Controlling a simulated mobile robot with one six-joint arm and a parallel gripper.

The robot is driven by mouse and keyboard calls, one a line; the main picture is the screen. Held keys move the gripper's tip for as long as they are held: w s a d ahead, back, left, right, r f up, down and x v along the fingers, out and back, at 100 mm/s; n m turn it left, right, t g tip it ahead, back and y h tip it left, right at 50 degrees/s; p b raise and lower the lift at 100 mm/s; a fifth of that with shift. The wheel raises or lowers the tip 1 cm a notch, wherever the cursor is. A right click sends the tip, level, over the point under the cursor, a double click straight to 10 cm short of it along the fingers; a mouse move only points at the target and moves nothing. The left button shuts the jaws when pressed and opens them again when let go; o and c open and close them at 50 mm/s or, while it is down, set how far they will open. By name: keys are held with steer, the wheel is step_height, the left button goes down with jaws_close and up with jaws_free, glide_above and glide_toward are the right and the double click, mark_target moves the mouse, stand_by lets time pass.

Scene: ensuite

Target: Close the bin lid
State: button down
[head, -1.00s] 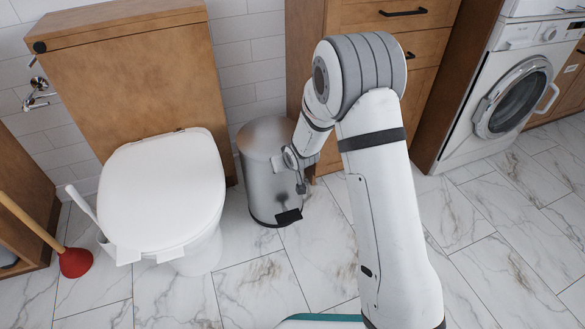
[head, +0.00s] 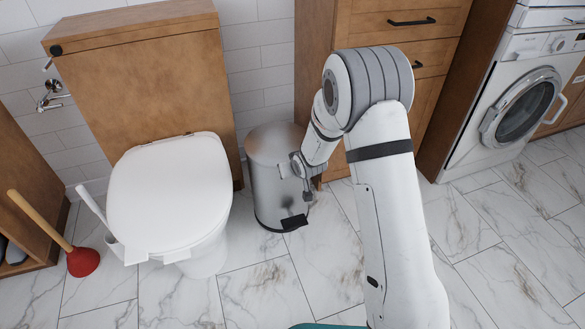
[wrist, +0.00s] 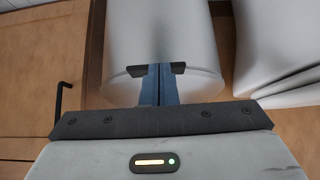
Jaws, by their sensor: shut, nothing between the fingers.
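The bin (head: 266,182) is a grey metal cylinder with a black pedal (head: 294,222) at its foot, standing between the toilet and the wooden cabinet. Its lid (head: 272,138) lies flat over the top and looks closed. My gripper (head: 305,182) is in front of the bin's right side, partly hidden by my own wrist; I cannot tell whether it touches the bin. In the wrist view my gripper (wrist: 160,70) has its two fingers together with nothing between them.
The toilet (head: 168,195) with its seat lid down stands left of the bin. A red plunger (head: 83,262) and a white brush (head: 95,205) stand further left. Wooden drawers (head: 400,50) and a washing machine (head: 515,100) are to the right. The floor in front is clear.

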steer(key=s+d+p, duration=0.3)
steer(key=s+d, duration=0.1)
steer(key=s, duration=0.5)
steer(key=s+d+r+m+h+p, duration=0.1)
steer(key=s+d+r+p, duration=0.3)
steer(key=r, duration=0.6)
steer(key=w+d+r+g+h+p, duration=0.1)
steer(key=d+r+p, duration=0.1)
steer(key=r+p, duration=0.7)
steer(key=s+d+r+m+p, duration=0.1)
steer(key=s+d+r+p, duration=0.15)
steer(key=r, duration=0.95)
steer(key=s+d+r+m+g+p, duration=0.1)
steer(key=s+d+r+p, duration=0.1)
steer(key=s+r+p, duration=0.3)
steer(key=s+d+r+m+g+h+p, duration=0.1)
steer(key=s+d+r+p, duration=0.2)
steer(key=r, duration=1)
steer(key=s+d+r+g+p, duration=0.1)
steer(key=s+d+r+p, duration=0.2)
steer(key=s+r+p, duration=0.5)
steer(key=s+r, duration=0.2)
steer(key=s, duration=0.1)
steer(key=shift+s+d+m+g+p, duration=0.2)
steer(key=shift+m+g+p, duration=0.1)
steer(key=shift+m+g, duration=0.1)
